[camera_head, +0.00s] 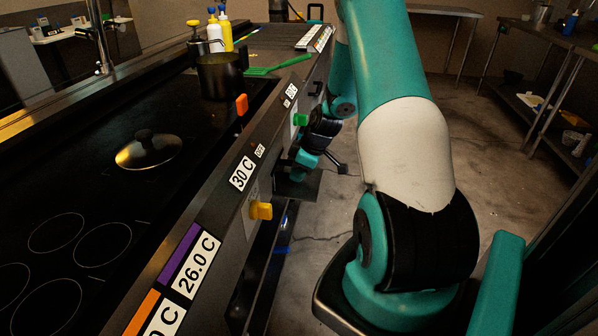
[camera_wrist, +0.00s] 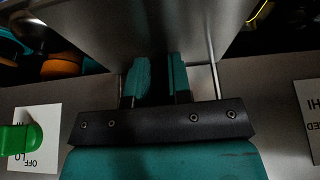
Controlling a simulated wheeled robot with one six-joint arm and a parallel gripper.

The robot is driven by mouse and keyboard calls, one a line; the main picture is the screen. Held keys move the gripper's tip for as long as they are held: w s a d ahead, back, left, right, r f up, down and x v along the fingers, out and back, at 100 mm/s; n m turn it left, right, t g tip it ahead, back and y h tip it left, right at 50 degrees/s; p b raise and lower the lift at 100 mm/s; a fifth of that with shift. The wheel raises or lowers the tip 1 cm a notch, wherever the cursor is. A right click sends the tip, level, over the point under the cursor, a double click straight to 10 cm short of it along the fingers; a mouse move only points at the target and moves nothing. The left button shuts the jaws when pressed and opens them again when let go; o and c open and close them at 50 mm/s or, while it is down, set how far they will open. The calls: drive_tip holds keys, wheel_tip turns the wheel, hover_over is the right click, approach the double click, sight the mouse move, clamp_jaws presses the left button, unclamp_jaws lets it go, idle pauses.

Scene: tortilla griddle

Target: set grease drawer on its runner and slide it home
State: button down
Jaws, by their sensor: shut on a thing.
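The grease drawer (camera_wrist: 150,28) looks like a broad, smooth grey metal piece across the top of the wrist view, with thin rods of a handle (camera_wrist: 216,80) at its near edge. My gripper (camera_wrist: 159,78) has its two teal fingers closed at this handle, between the rods. In the head view my gripper (camera_head: 303,160) is beside the griddle's front panel, just below the green knob. A dark flat part of the drawer (camera_head: 298,187) shows beneath it. The runner is not discernible in either view, so I cannot tell whether the drawer touches it.
A dark pot (camera_head: 219,77), a lid (camera_head: 149,151) and a green spatula (camera_head: 278,67) are on top. The floor (camera_head: 330,225) right of the panel is clear.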

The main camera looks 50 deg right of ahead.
drive_tip(key=shift+w+a, duration=0.15)
drive_tip(key=shift+w, duration=0.05)
idle(0.4)
drive_tip(key=c, duration=1)
unclamp_jaws()
drive_tip(key=shift+o, duration=0.2)
drive_tip(key=p+v, duration=0.1)
drive_tip(key=v, duration=1.6)
drive_tip(key=shift+r, duration=0.15)
drive_tip(key=shift+s, duration=0.1)
